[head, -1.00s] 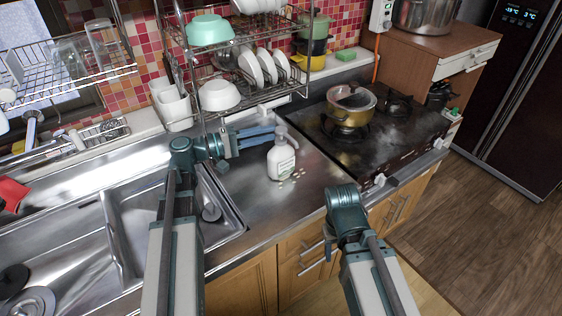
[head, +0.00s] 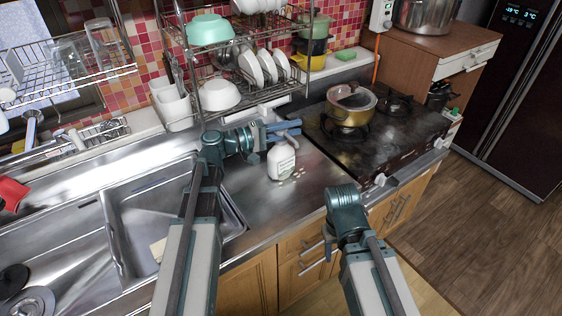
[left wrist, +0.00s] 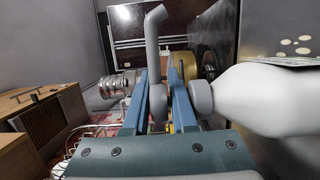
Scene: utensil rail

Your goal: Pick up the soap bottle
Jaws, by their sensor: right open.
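The white soap bottle (head: 281,162) with a pump top stands upright on the steel counter, left of the stove. My left gripper (head: 289,130) is at its pump height, and its fingers hide most of the pump. In the left wrist view, the bottle's body (left wrist: 265,98) is at the right, lying sideways in the picture. The pump spout (left wrist: 154,40) rises by the two blue fingers of my left gripper (left wrist: 164,85). The fingers are apart, with part of the pump between them; firm contact cannot be told. My right gripper (head: 345,197) is open over the counter's front edge, its fingertips mostly hidden.
The stove (head: 385,140) with a yellow pot (head: 350,112) is right of the bottle. A dish rack (head: 262,95) with bowls and plates stands behind. The sink (head: 150,215) is at left. Small pale spots lie on the counter beside the bottle.

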